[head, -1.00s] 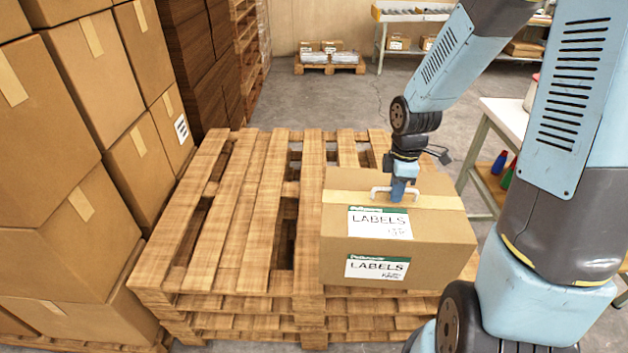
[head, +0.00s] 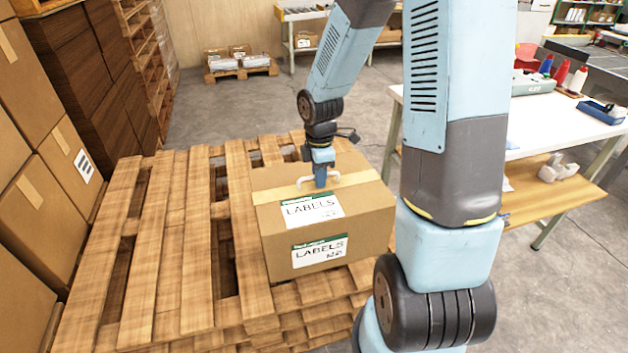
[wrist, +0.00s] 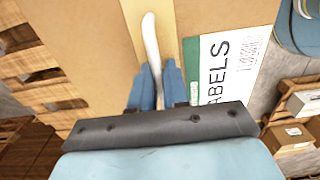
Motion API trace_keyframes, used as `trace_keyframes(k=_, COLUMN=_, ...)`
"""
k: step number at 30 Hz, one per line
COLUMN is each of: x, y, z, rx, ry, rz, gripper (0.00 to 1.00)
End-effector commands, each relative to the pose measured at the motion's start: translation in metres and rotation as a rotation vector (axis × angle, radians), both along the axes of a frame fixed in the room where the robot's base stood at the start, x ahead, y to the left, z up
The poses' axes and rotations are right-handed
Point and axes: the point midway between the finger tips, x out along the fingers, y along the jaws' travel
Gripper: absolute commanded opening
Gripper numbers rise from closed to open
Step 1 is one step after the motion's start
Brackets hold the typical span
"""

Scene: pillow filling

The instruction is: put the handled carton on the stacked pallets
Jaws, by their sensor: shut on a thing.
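The handled carton (head: 330,222) is a brown box with tape, a white handle and two "LABELS" stickers. In the head view it is at the right front part of the stacked wooden pallets (head: 160,262), over their right side. I cannot tell whether its base touches the top slats. My gripper (head: 320,182) is shut on the white handle on top of the carton. In the wrist view my gripper (wrist: 160,85) has its blue fingers on either side of the white handle (wrist: 152,42), and the carton top (wrist: 85,30) lies beyond.
Stacked cartons (head: 70,160) stand along the left side, close to the pallets. A white-topped workbench (head: 540,125) with bottles and trays is at the right. A low pallet with small boxes (head: 240,66) lies at the back. The left half of the pallet top is bare.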

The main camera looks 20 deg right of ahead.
Motion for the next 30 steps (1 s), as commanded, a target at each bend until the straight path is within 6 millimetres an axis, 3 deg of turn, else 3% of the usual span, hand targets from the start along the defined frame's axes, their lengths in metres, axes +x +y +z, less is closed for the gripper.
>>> trace_keyframes(k=9, x=0.045, y=-0.014, z=-0.022, rx=0.001, ry=0.000, rz=-0.001, gripper=0.00)
trace_keyframes(k=21, x=0.077, y=-0.025, z=-0.063, rx=0.000, ry=-0.001, rz=-0.001, gripper=0.00)
trace_keyframes(k=30, x=0.085, y=-0.027, z=-0.073, rx=0.000, ry=-0.002, rz=0.000, gripper=0.00)
